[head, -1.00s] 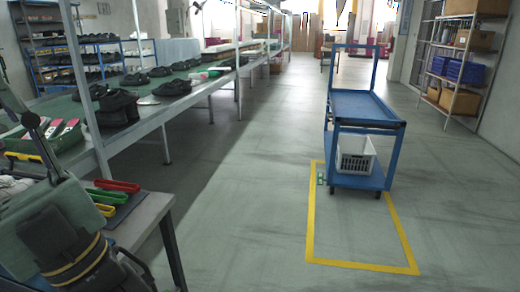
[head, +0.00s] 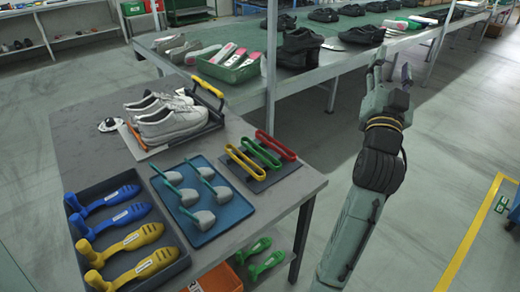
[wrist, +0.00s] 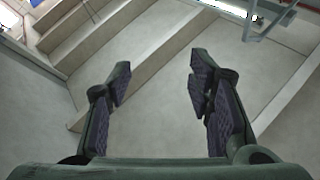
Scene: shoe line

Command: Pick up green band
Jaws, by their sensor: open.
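The green band (head: 260,153) is a long thin loop lying on a dark mat on the grey table in the head view. It lies between a yellow band (head: 244,161) and a red band (head: 276,145). My gripper (head: 391,72) is raised to the right of the table, apart from the bands, and points upward in the picture. In the wrist view my gripper (wrist: 160,85) has its two fingers wide apart with nothing between them. The wrist view shows no band.
The grey table (head: 90,135) also holds grey shoes (head: 170,118), a blue tray (head: 215,232) of several grey-headed tools and a dark tray (head: 85,262) of blue and yellow shoe lasts. A long green-topped bench (head: 345,60) with shoes stands behind. The floor at right is mostly clear.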

